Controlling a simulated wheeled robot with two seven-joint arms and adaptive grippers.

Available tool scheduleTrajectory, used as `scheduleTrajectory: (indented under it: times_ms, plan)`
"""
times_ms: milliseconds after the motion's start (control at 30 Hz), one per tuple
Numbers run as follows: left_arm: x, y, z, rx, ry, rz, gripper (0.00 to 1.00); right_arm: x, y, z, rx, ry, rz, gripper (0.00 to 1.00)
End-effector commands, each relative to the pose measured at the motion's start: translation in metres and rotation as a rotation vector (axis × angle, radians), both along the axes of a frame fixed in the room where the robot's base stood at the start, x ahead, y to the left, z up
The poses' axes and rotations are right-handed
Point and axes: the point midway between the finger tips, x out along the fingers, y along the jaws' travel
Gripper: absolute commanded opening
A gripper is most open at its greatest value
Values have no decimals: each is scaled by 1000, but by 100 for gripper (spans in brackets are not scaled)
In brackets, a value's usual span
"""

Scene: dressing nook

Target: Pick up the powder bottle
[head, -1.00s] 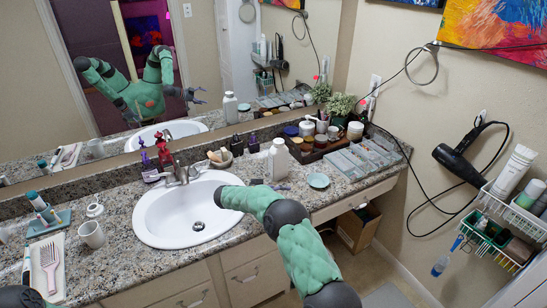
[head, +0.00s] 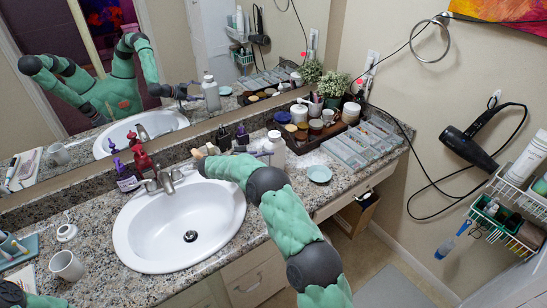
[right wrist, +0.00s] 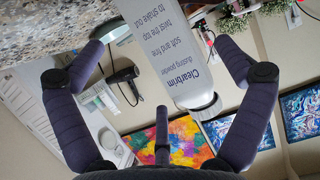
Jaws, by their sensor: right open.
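The powder bottle (head: 277,147) is white and stands upright on the counter, right of the sink, in the head view. In the right wrist view the bottle (right wrist: 172,48) is close and upside down in the picture, with "Clearbrim dusting powder" on its label. My right gripper (right wrist: 163,58) is open, with its purple-grey fingers spread on either side of the bottle. I see no finger closed on it. In the head view my right gripper (head: 258,153) is partly hidden behind my forearm, beside the bottle. My left gripper is out of view.
A dark tray (head: 305,146) of jars and a clear divided organizer (head: 350,150) stand right of the bottle. A small teal dish (head: 319,174) lies in front. Purple (head: 126,178) and red (head: 143,162) pump bottles stand behind the sink (head: 180,240). The mirror (head: 200,50) is behind.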

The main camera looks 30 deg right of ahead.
Motion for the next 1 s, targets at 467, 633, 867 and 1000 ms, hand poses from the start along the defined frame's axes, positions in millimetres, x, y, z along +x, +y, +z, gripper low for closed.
scheduleTrajectory:
  times_ms: [467,633,867,1000]
  plan:
    - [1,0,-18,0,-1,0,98,5,-43,-24,0,0,-1,100]
    - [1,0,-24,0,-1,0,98,7,-63,-32,0,0,-1,100]
    - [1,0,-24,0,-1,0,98,8,-67,-32,0,0,1,100]
    - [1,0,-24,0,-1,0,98,8,-67,-31,0,0,1,72]
